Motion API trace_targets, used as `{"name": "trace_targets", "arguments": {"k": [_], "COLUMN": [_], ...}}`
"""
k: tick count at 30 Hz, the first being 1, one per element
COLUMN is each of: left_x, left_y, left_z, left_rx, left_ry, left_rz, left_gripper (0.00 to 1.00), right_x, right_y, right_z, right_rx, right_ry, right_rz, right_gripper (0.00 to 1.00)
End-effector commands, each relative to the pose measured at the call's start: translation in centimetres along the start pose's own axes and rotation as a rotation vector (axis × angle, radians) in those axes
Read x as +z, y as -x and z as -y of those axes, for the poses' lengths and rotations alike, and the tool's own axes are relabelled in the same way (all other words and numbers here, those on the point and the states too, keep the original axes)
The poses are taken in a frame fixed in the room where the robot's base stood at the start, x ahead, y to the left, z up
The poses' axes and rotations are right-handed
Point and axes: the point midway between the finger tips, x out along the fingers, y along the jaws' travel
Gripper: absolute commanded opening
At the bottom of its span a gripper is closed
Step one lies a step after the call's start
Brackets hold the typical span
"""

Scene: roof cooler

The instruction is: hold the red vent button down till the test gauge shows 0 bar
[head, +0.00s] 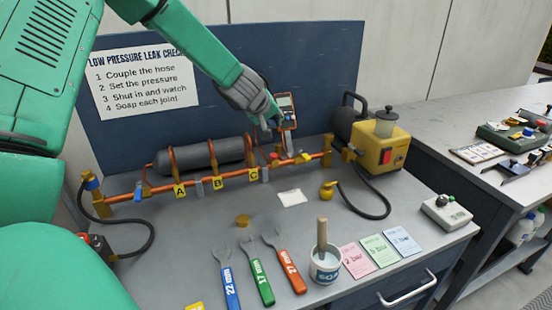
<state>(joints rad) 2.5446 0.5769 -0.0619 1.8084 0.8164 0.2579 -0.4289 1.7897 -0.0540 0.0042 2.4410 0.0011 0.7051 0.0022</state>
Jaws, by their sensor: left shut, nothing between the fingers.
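A small red part (274,156), which looks like the vent button, sits on the pipe just below and left of the gauge. My left gripper (269,125) reaches down from the upper left. It is shut and empty, with its tips beside the gauge's left edge and above the red part. I see a gap to the red part, but cannot judge the depth. My right gripper is not in view.
The copper pipe (231,174) with tags A, B and C runs across the bench before a grey cylinder (215,152). A yellow pump (379,153) stands right. Wrenches (257,272), a white pot (325,268) and coloured cards (381,250) lie in front.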

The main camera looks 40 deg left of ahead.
Motion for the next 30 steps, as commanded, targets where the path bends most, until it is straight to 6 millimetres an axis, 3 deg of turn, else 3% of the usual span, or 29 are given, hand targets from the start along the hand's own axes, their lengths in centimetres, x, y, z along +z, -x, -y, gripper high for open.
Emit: {"name": "trace_targets", "arguments": {"k": [11, 18, 30], "left_x": [3.1, 4.0, 3.9], "left_y": [-3.8, -5.0, -5.2], "left_z": [2.6, 3.5, 3.8], "left_rx": [-0.001, -0.001, -0.001], "left_ry": [-0.002, -0.004, 0.0], "left_rz": [-0.003, -0.002, -0.001], "left_gripper": [0.0, 0.0, 0.0], "right_x": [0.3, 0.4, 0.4], "right_y": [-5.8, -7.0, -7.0], "right_z": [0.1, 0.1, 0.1], "right_rx": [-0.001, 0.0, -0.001], "right_ry": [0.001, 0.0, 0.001], "right_rz": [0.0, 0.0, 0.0], "right_gripper": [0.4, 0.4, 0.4]}}
